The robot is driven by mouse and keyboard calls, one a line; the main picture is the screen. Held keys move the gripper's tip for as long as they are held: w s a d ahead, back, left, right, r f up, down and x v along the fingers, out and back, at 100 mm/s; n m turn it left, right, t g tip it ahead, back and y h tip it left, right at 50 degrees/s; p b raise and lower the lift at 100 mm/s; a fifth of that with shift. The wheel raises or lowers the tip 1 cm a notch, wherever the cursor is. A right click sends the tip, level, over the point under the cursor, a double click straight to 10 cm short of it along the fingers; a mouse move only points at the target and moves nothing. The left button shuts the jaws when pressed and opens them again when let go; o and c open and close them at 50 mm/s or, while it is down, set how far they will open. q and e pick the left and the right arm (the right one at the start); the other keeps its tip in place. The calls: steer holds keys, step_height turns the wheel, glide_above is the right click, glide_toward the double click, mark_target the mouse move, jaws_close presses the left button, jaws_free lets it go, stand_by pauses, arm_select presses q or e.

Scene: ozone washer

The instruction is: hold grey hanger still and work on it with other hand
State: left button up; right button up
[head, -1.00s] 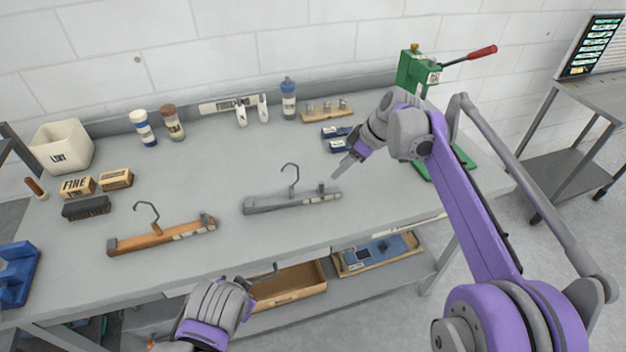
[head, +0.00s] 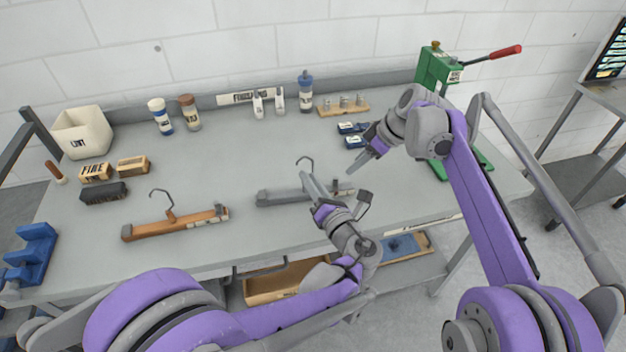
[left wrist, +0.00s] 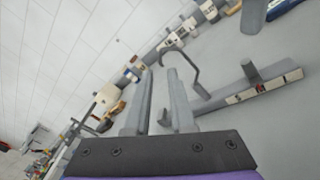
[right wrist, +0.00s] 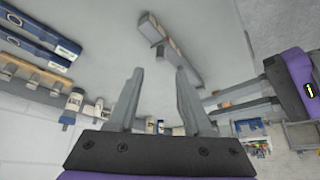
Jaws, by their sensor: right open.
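The grey hanger (head: 279,198) lies on the workbench with its hook toward the wall. My left gripper (head: 306,180) overlaps its middle and hides part of the bar. In the left wrist view the hanger's bar (left wrist: 240,92) and hook are right of and beyond the left fingers (left wrist: 158,85), which are apart with nothing between them. My right gripper (head: 364,163) is open and empty above the bench, beyond the hanger's right end. The right wrist view shows the hanger bar (right wrist: 178,52) ahead of the open fingers (right wrist: 158,75).
A wooden hanger (head: 175,224) lies to the left. Brushes, blocks and a white bin (head: 82,133) are farther left. Bottles, a peg rack (head: 343,106) and small blue items (head: 355,135) stand behind. A green press (head: 437,70) stands at the right. Bench between is clear.

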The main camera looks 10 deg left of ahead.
arm_select(q)
steer(key=x, duration=1)
steer(key=shift+w+r+m, duration=0.2)
steer(key=shift+w+m, duration=0.1)
steer(key=shift+w, duration=0.1)
jaws_close()
stand_by(0.5)
stand_by(0.4)
